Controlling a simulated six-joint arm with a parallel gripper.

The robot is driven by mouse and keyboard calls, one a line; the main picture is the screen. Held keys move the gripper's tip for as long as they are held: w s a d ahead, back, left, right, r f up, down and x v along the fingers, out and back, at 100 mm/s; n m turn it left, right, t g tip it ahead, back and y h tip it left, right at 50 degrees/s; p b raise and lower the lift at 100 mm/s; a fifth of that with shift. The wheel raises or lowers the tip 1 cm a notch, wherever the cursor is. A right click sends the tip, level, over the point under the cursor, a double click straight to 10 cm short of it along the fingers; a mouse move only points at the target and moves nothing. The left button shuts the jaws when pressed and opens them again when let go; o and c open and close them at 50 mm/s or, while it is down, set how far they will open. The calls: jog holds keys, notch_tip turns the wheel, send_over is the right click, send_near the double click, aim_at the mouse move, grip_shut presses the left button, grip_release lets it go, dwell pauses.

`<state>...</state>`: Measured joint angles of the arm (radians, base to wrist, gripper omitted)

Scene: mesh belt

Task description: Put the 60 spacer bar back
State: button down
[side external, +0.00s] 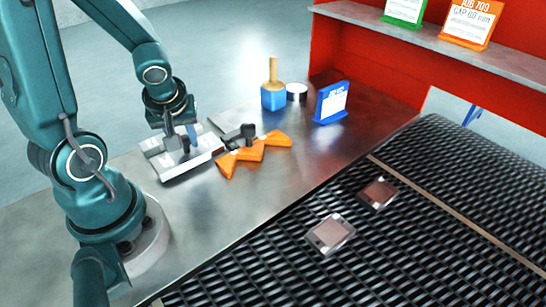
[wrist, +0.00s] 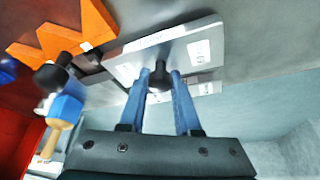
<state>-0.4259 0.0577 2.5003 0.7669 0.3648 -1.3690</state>
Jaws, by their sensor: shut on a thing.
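My gripper (side external: 180,138) is low over the left part of the steel table. In the wrist view, its two blue fingers (wrist: 160,78) are shut on the black knob of a grey spacer bar (wrist: 135,62). White labels show on the bar, but I cannot read the number. In the side view the grey plates (side external: 180,163) under my gripper overlap, and I cannot tell whether the held bar touches what is below. An orange zigzag holder (side external: 268,141) stands just to the right, with a black-knobbed piece (side external: 238,134) at it.
A blue block with a wooden handle (side external: 273,95), a round black-and-white tin (side external: 296,91) and a blue sign (side external: 331,104) stand behind the holder. The black mesh belt (side external: 400,240) carries two square pieces (side external: 330,234). A red shelf (side external: 370,55) stands at the back. The front table is clear.

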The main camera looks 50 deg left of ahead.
jog(key=shift+f, duration=0.55)
jog(key=shift+f, duration=0.15)
jog(key=c, duration=0.6)
grip_release()
